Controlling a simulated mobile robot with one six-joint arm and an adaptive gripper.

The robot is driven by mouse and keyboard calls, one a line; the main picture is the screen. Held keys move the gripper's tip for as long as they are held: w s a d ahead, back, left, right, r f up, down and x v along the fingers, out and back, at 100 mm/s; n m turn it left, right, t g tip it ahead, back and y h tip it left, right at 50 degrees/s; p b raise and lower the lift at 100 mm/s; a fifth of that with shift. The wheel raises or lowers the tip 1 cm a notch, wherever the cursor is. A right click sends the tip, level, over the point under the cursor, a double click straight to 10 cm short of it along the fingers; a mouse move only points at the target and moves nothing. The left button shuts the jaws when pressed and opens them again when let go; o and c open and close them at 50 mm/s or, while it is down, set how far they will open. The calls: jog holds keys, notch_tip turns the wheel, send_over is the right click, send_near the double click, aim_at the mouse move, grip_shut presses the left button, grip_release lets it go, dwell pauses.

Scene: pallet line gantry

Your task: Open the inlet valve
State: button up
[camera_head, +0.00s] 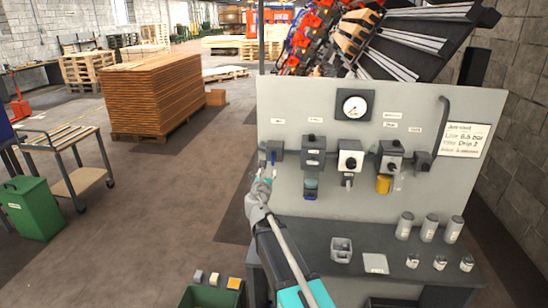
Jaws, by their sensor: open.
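A grey panel (420,95) carries a row of air-line units. The leftmost unit is a small dark block (279,146) with a short blue handle (273,157) that hangs roughly vertical; I take it as the inlet valve. My gripper (265,174) is open, just below and slightly left of the blue handle, at the panel's left edge. It is small in view, and I cannot tell whether a finger touches the handle. My arm reaches up to it from the bottom of the picture.
Right along the panel are a unit with a blue-green bowl (311,188), a round gauge (355,106) and an amber bowl (383,184). The bench (320,236) below holds grey canisters (428,228) and small jars. Open floor (170,210) lies left.

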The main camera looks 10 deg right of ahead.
aim_at(272, 157)
jog(key=x, duration=1.3)
jog(key=shift+w+d, duration=0.1)
jog(key=shift+w, duration=0.2)
